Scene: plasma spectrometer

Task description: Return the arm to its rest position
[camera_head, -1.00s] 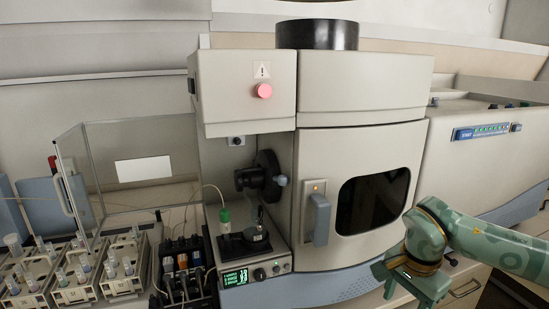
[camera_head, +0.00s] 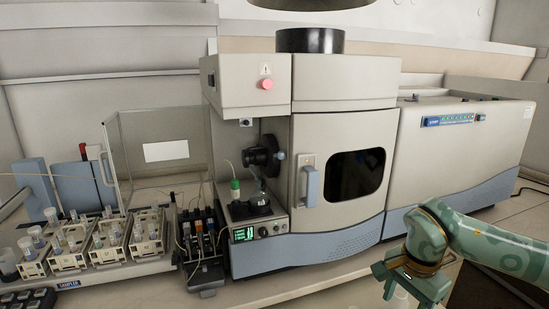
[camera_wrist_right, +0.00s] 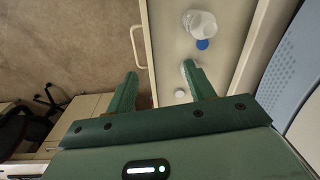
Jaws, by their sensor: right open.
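My right arm (camera_head: 490,247) comes in from the right in the head view. Its green right gripper (camera_head: 388,285) hangs low in front of the spectrometer, apart from it, with its fingertips near the lower edge of the picture. In the right wrist view the two fingers of my right gripper (camera_wrist_right: 163,85) are spread apart with nothing between them, above the bench edge and floor. The spectrometer (camera_head: 345,130) stands upright on the bench, its door with a dark window shut. My left gripper is in neither view.
A sampler with several vial racks (camera_head: 85,248) and a clear screen (camera_head: 160,150) stands at the left. In the right wrist view a clear bottle (camera_wrist_right: 200,22) and a blue cap (camera_wrist_right: 203,44) lie on the bench. A drawer handle (camera_wrist_right: 138,47) and a chair (camera_wrist_right: 25,130) lie below.

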